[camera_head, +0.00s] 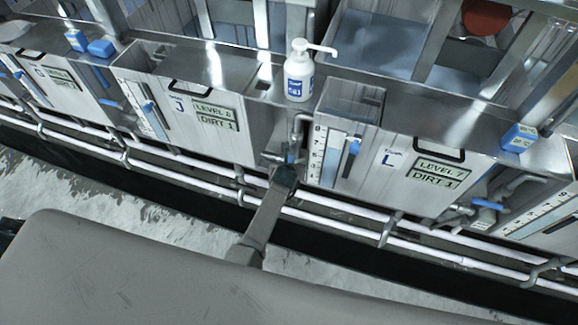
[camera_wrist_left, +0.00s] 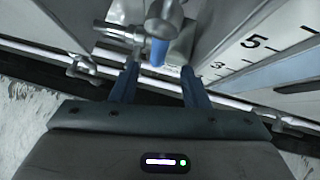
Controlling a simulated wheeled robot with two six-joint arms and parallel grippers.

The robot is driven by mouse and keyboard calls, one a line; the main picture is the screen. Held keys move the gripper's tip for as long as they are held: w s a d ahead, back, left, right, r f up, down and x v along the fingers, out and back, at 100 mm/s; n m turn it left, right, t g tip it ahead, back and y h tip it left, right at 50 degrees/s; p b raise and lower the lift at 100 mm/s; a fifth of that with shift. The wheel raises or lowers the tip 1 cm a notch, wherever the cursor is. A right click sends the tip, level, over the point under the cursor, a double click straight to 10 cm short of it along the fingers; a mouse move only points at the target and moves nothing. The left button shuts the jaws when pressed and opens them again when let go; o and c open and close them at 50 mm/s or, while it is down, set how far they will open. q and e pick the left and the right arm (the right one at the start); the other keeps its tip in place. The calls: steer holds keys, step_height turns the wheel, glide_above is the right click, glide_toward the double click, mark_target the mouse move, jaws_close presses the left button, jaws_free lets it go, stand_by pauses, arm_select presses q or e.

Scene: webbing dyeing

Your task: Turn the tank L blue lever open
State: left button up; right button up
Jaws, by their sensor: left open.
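In the left wrist view the lever (camera_wrist_left: 158,52) points down between the tips of my open left gripper (camera_wrist_left: 160,70), with gaps visible on both sides. My right gripper is not in view.
Tank J (camera_head: 190,115) stands to the left. Another blue lever (camera_head: 488,204) lies horizontal on the valve right of tank L. White pipes (camera_head: 335,205) run along the tank fronts. A white pump bottle (camera_head: 299,75) stands on the ledge above.

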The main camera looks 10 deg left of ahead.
arm_select(q)
steer(key=v, duration=0.2)
steer(key=shift+s+r, duration=0.25)
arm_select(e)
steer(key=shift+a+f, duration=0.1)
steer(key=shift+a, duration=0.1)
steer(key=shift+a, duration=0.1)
